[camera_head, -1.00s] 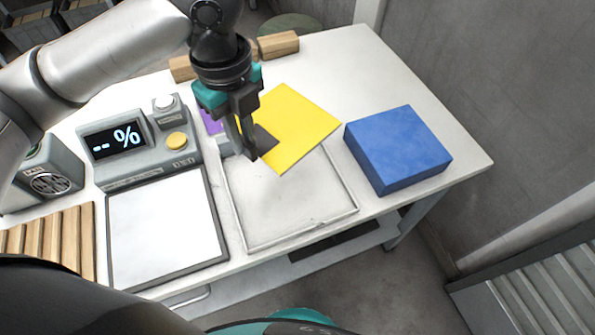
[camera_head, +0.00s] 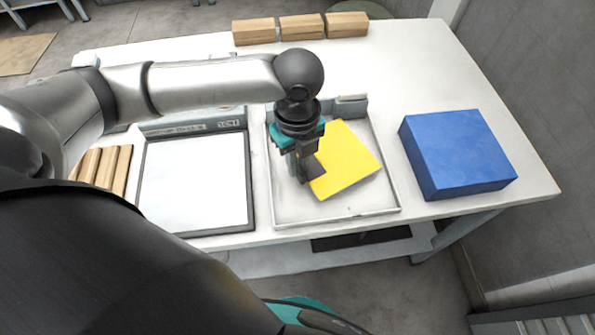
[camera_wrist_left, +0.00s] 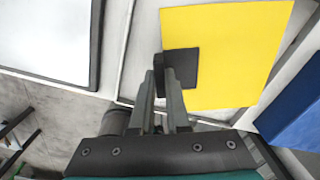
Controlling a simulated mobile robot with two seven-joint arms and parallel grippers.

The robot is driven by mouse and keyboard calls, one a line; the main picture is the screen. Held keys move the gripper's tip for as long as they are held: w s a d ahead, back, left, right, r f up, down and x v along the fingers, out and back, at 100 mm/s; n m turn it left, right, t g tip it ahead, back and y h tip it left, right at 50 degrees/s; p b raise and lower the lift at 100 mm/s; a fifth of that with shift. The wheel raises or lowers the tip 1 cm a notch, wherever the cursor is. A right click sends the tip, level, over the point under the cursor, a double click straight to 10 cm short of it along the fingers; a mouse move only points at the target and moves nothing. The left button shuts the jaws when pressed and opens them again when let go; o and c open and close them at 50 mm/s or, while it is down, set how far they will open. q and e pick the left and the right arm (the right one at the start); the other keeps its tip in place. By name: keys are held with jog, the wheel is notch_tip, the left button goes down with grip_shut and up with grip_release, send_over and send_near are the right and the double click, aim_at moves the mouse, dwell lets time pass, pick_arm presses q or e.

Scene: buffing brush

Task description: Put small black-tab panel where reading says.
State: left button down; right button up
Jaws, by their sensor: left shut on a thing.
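The yellow panel (camera_head: 348,162) has a small black tab (camera_head: 315,168) at its left corner. My left gripper (camera_head: 303,176) is shut on the tab and holds the panel over the shallow white tray (camera_head: 290,213). In the left wrist view, the fingers (camera_wrist_left: 166,84) grip the dark tab (camera_wrist_left: 183,66) at the edge of the yellow panel (camera_wrist_left: 232,45). I cannot tell whether the panel touches the tray floor. The meter (camera_head: 215,124) is mostly behind my left arm, and its display is hidden. My right gripper is not in view.
A white pad with a dark frame (camera_head: 195,185) lies left of the tray. A blue block (camera_head: 455,152) stands to its right. Wooden blocks (camera_head: 302,27) line the back edge, and a slatted wooden rack (camera_head: 105,168) is at the left. The back right tabletop is clear.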

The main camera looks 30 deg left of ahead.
pick_arm(q)
notch_tip(320, 180, down, 3)
jog(key=shift+f+b, duration=0.2)
jog(key=shift+b, duration=0.15)
jog(key=c, duration=0.9)
grip_release()
jog(key=shift+f, duration=0.1)
notch_tip(320, 180, up, 12)
jog(key=p, duration=0.4)
jog(key=shift+r, duration=0.2)
